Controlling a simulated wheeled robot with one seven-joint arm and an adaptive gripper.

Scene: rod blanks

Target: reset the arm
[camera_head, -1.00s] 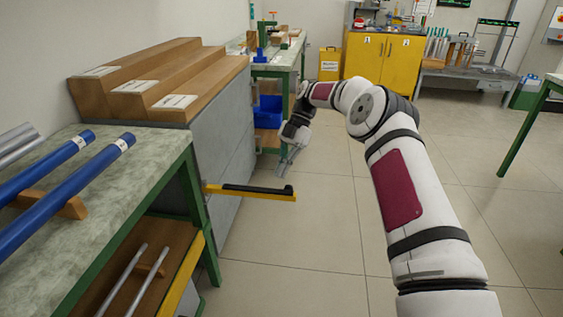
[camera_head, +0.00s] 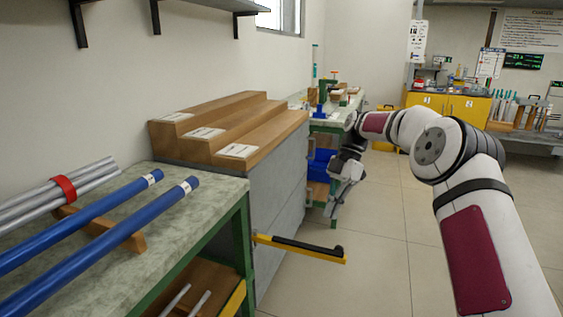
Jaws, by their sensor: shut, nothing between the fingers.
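My arm reaches forward from the lower right of the head view and bends down at the wrist. My gripper (camera_head: 335,208) hangs over the floor, to the right of the grey cabinet and above the yellow and black bar. It is shut and empty, with its fingers pointing down. It touches nothing that I can see.
Blue rods (camera_head: 105,232) and grey rods (camera_head: 55,195) lie on a wooden rest on the green-framed bench (camera_head: 215,195) at left. A stepped wooden block (camera_head: 215,118) tops the grey cabinet (camera_head: 275,185). A yellow and black bar (camera_head: 300,248) juts out. Floor (camera_head: 385,270) is free at right.

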